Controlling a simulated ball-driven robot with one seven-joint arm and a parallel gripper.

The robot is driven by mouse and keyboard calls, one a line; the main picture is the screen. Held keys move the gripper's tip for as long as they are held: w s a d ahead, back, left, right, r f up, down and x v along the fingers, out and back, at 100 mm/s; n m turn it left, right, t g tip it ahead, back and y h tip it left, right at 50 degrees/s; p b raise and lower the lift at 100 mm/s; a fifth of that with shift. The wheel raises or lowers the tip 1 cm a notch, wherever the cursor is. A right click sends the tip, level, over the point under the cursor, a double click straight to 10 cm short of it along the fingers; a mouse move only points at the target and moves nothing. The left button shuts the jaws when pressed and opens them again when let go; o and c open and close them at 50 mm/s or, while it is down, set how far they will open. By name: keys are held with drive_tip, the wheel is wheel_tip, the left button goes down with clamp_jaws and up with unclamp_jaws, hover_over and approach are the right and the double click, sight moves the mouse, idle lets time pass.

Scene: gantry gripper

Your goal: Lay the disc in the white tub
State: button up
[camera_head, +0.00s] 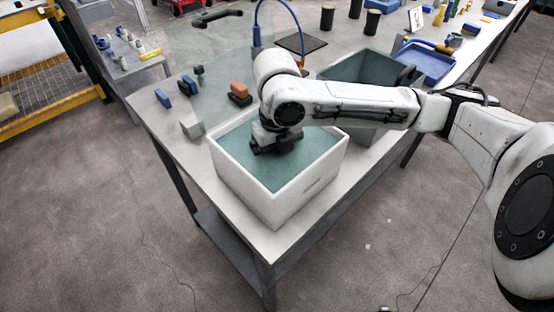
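The white tub (315,186) stands at the near corner of the grey table, with a teal inside. My gripper (276,150) is over the tub's opening and points down into it, close to the far side of its inside. The gripper is dark and small here, so its fingers cannot be told apart. I cannot make out the disc; it may be hidden by my gripper or the tub's walls.
A dark grey bin (352,70) stands behind my arm, and a blue tray (428,62) is farther right.

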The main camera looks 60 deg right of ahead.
sight(277, 164)
wheel_tip(277, 164, up, 10)
drive_tip(key=shift+r+p, duration=0.2)
drive_tip(key=shift+p, duration=0.1)
